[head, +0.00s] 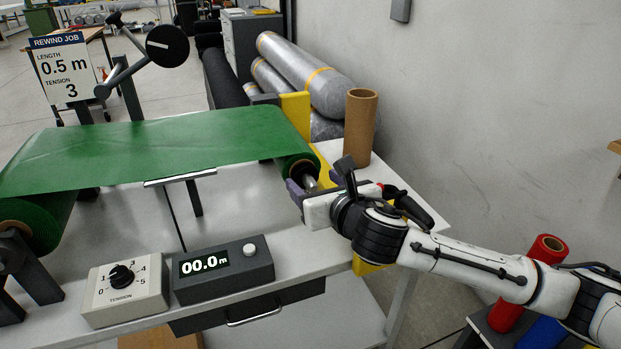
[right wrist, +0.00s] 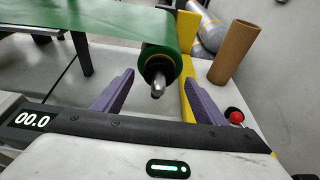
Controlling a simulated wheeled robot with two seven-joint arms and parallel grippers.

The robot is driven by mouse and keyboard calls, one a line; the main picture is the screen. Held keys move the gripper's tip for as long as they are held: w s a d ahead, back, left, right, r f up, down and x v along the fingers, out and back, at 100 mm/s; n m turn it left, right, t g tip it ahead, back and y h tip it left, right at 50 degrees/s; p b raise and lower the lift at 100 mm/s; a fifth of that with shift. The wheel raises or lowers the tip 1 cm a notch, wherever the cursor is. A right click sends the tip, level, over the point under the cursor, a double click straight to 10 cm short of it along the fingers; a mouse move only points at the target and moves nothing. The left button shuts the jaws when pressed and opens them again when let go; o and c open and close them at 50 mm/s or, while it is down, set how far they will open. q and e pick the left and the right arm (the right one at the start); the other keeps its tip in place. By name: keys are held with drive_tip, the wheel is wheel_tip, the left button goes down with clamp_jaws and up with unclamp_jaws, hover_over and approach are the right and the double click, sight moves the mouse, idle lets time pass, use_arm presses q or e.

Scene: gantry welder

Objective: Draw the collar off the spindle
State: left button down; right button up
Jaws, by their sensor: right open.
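The grey metal spindle end (right wrist: 157,88) sticks out of the cardboard core of the green roll (right wrist: 160,58). It also shows in the head view (head: 310,183). I cannot clearly tell the collar from the spindle at this size. My right gripper (head: 313,185) is open and empty at this end of the roll. In the right wrist view, its purple fingers (right wrist: 158,80) stand apart, one on each side of the spindle end, and neither visibly touches it. My left gripper is not in view.
A yellow upright (head: 297,112) stands beside the roll. A brown cardboard tube (head: 361,125) stands on the table just behind my right gripper. A red button (right wrist: 235,115) is near the right finger. The counter box (head: 223,270) and tension box (head: 126,288) sit at the table's front.

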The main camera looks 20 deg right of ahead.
sight(310, 178)
drive_tip(key=shift+x, duration=1.9)
